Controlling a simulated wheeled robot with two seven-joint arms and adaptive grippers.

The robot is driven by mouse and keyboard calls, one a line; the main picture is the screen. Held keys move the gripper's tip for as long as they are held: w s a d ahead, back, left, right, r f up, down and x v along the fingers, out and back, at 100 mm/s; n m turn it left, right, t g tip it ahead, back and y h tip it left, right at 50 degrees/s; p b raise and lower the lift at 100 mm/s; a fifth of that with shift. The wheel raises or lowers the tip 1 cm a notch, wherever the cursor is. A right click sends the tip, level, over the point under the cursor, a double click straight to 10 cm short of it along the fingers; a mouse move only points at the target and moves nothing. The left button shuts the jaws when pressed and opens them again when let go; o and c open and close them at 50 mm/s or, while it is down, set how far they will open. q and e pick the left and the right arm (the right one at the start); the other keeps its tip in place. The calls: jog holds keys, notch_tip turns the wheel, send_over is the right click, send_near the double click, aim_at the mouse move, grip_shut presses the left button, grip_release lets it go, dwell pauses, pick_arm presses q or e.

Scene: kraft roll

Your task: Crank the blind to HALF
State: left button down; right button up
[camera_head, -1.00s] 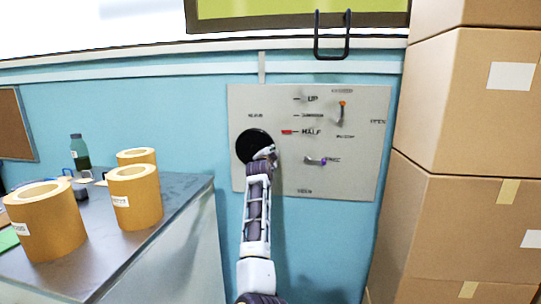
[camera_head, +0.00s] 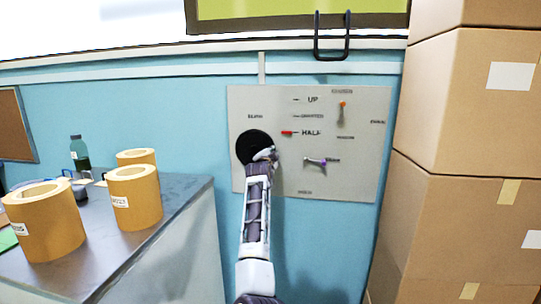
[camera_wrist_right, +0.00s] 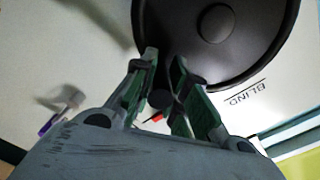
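A grey panel (camera_head: 222,180) on the blue wall carries a black round crank disc (camera_head: 247,143), seen close in the right wrist view (camera_wrist_right: 255,50) beside the word BLIND. My right gripper (camera_head: 266,153) is at the disc's lower right edge. In the wrist view its fingers (camera_wrist_right: 165,65) stand close on both sides of a small dark crank knob (camera_wrist_right: 160,99) and look shut on it; the exact contact is partly hidden. A red pointer (camera_head: 287,132) on the panel is level with the HALF label (camera_head: 311,132), below UP (camera_head: 313,99). My left gripper is out of view.
Right of the disc are an orange-tipped lever (camera_head: 342,112) and a purple-tipped lever (camera_head: 316,161). Stacked cardboard boxes (camera_head: 470,110) stand at right. A counter (camera_head: 165,230) at left holds paper rolls (camera_head: 136,198) and a bottle (camera_head: 79,152). A black bracket (camera_head: 331,57) hangs above.

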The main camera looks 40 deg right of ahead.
jog(key=shift+o, duration=0.5)
jog(key=shift+s+a, duration=0.35)
jog(key=shift+a, duration=0.3)
jog(key=v, duration=0.6)
jog(key=shift+s, duration=0.15)
jog(key=shift+d, duration=0.1)
